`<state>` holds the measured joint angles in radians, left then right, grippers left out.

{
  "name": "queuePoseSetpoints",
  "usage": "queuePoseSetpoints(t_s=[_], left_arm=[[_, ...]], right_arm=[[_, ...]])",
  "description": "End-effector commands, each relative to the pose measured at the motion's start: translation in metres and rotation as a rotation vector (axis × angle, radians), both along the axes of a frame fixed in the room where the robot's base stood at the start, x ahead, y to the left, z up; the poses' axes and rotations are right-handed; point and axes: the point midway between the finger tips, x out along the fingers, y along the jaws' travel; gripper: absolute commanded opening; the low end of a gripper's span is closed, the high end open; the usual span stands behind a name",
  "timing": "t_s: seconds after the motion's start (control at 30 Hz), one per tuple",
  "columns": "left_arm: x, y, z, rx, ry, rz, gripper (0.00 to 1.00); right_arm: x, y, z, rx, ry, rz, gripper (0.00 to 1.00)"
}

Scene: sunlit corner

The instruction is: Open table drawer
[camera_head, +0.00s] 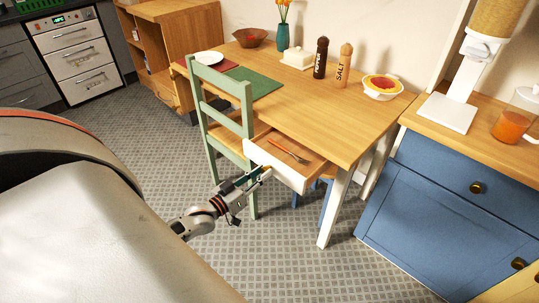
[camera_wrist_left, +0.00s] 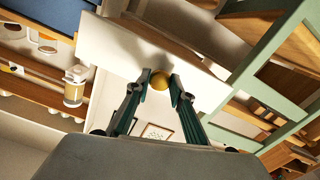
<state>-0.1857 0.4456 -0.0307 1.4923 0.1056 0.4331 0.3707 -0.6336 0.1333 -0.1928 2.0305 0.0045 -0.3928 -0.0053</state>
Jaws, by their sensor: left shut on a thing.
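The table drawer (camera_head: 284,170) has a white front and sticks out from under the wooden table (camera_head: 320,112). It stands partly open, and a fork (camera_head: 288,151) lies inside it. My left gripper (camera_head: 264,171) is at the drawer front, shut on the round brass knob. The left wrist view shows the knob (camera_wrist_left: 160,81) between the two fingertips, with the white drawer front (camera_wrist_left: 135,53) behind it. My right gripper is not in view.
A green chair (camera_head: 222,120) stands left of the drawer, close to my left arm. A white table leg (camera_head: 329,210) and a blue cabinet (camera_head: 450,203) are to the right. Bare floor lies in front. Shakers, a bowl and a vase stand on the table.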

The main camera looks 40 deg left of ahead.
Motion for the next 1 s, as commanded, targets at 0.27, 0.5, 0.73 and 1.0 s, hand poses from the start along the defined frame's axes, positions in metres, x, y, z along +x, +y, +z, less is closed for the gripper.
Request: queuePoseSetpoints(t_s=[0.27,0.5,0.73,1.0], left_arm=[[-0.075,0.006,0.004,0.0,0.0,0.0,0.0],[-0.122,0.01,0.003,0.001,-0.001,0.0,0.0],[-0.147,0.012,0.002,0.0,-0.002,0.001,0.0],[-0.154,0.012,0.001,0.0,-0.003,0.0,0.0]], right_arm=[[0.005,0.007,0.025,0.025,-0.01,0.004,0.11],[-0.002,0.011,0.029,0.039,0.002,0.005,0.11],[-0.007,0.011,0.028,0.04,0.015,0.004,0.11],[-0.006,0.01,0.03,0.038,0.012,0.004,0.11]])
